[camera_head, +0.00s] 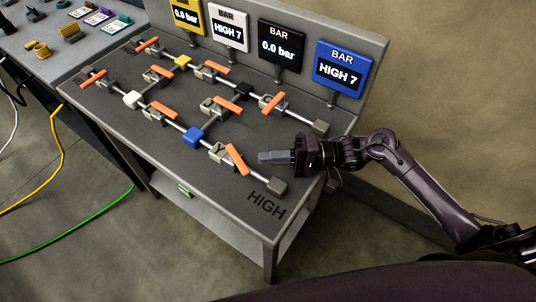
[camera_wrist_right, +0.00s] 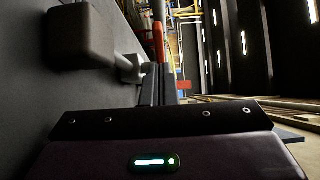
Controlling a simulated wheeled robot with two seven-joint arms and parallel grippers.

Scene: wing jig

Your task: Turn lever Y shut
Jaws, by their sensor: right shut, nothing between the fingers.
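Another orange lever (camera_head: 273,104) is farther back, near the black block (camera_head: 243,88). My right gripper (camera_head: 264,157) is shut and empty, to the right of the front lever and apart from it. In the right wrist view its fingers (camera_wrist_right: 158,88) point toward an orange lever (camera_wrist_right: 158,42). My left gripper is not in view.
Gauges stand along the back: yellow (camera_head: 187,17) and black (camera_head: 280,47) read 0.0 bar, white (camera_head: 229,28) and blue (camera_head: 339,68) read HIGH 7. Grey end blocks (camera_head: 277,187) cap the pipes. A second table (camera_head: 70,60) with small parts is at the left.

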